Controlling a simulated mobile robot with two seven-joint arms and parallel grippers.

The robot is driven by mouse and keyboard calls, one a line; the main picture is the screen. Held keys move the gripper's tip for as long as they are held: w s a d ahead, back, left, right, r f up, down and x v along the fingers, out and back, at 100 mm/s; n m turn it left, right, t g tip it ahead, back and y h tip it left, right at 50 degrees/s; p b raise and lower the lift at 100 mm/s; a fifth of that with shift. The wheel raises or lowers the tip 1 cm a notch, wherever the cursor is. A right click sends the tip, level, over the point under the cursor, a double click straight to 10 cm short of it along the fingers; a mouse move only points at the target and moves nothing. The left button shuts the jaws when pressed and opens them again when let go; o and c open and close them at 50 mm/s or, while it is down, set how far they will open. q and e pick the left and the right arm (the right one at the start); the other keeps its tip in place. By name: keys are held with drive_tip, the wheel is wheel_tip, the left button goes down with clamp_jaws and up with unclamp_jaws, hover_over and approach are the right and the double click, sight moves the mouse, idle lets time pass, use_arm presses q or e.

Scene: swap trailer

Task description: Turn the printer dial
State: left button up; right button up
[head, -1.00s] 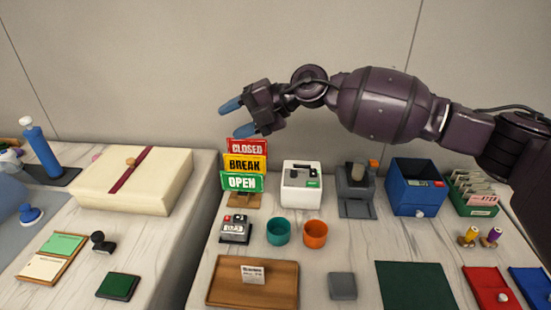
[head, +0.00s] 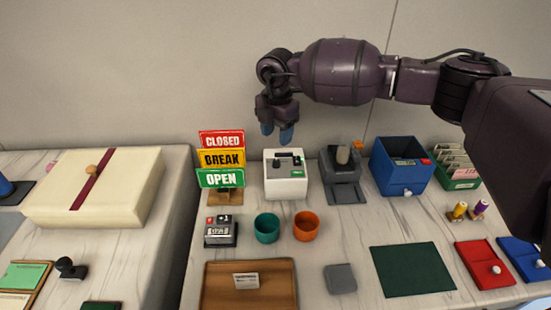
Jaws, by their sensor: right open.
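A white box-shaped device (head: 285,186), which looks like the printer, stands at the back of the counter with dark parts and a small green mark on its top. I cannot make out clearly which part is its dial. My right gripper (head: 277,133) hangs above it with blue fingertips pointing down, open and empty, apart from the device. The fingertips are just behind and above its top in the picture. My left gripper is not in view.
A sign stack (head: 221,160) stands left of the white device, and a grey machine (head: 342,178) stands right. In front are a teal cup (head: 267,228), an orange cup (head: 306,226) and a small counter-like device (head: 220,231). A blue box (head: 402,166) is further right.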

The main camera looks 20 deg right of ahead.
sight(276, 161)
wheel_tip(276, 161, down, 8)
drive_tip(key=shift+r+b, duration=0.25)
drive_tip(key=shift+b, duration=0.45)
drive_tip(key=shift+f, duration=0.65)
drive_tip(key=c, duration=0.9)
drive_tip(key=shift+r+n+p, duration=0.25)
drive_tip(key=shift+n+p, duration=0.3)
drive_tip(key=shift+n, duration=0.55)
drive_tip(key=shift+c, duration=0.2)
drive_tip(key=shift+n+p, duration=0.6)
drive_tip(key=shift+n, duration=0.6)
drive_tip(key=n, duration=0.3)
drive_tip(key=shift+f+p, duration=0.1)
drive_tip(key=shift+p, duration=0.3)
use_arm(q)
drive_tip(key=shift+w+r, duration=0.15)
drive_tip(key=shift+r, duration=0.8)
use_arm(e)
drive_tip(key=shift+f+n, duration=0.1)
drive_tip(key=shift+n, duration=0.9)
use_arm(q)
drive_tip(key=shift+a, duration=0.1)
